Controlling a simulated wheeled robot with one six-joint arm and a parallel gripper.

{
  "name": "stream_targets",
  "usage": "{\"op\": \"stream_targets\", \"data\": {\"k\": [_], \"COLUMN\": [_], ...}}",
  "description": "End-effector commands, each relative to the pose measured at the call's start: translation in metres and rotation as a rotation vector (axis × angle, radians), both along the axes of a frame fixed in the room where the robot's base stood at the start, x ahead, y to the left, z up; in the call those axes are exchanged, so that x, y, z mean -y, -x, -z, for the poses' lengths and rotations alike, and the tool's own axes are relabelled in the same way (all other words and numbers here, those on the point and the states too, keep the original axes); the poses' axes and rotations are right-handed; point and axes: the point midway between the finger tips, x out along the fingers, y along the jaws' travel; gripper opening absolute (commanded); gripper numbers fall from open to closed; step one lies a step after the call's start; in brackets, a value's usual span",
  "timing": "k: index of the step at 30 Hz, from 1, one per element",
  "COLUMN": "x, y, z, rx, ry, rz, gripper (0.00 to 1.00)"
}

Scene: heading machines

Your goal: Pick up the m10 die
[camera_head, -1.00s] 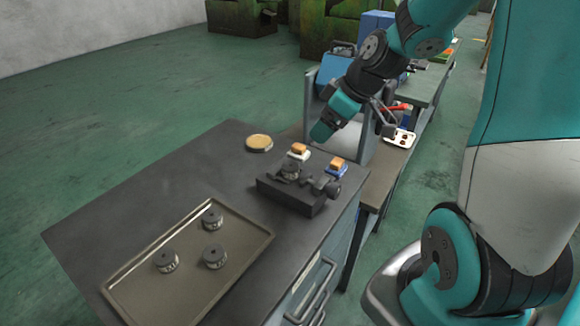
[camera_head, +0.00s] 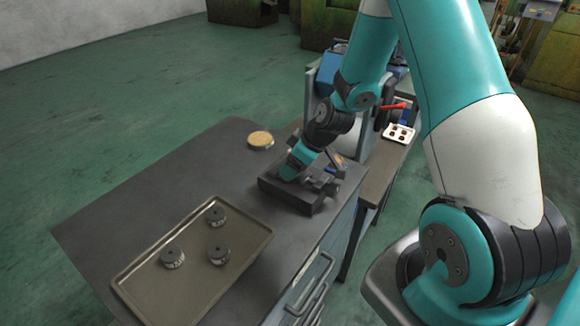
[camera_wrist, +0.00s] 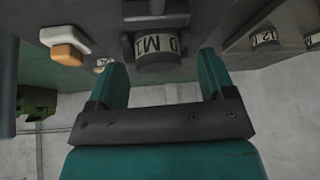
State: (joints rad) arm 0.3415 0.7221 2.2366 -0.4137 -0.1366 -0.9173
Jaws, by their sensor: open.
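A dark round die (camera_wrist: 160,44) with a pale label reading "0 M1" sits at a black fixture, top centre in the wrist view. The fixture (camera_head: 290,196) stands on the grey bench in the head view, where my arm hides the die. My gripper (camera_wrist: 162,68) is open, its two teal fingers pointing at the die, one to each side of its line. The fingertips appear just short of it, and I see nothing between them. In the head view my gripper (camera_head: 286,174) is over the fixture.
A tray (camera_head: 128,278) with 3 dark dies lies at the bench's front left. A round tan-topped item (camera_head: 260,139) is behind. In the wrist view, a white and orange block (camera_wrist: 68,48) is left of the die, and labelled dies (camera_wrist: 264,38) are right.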

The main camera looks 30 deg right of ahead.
Motion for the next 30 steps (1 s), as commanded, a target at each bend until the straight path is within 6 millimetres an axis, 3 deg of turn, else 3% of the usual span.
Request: {"op": "stream_targets", "data": {"k": [10,18,30], "x": [-0.002,-0.0019,-0.0018], "y": [-0.0028,-0.0027,-0.0038], "z": [0.0069,0.0068,-0.001], "rx": [0.0,0.0,0.004], "ry": [0.0,0.0,0.0], "rz": [0.0,0.0,0.0], "gripper": [0.73,0.11,0.1]}}
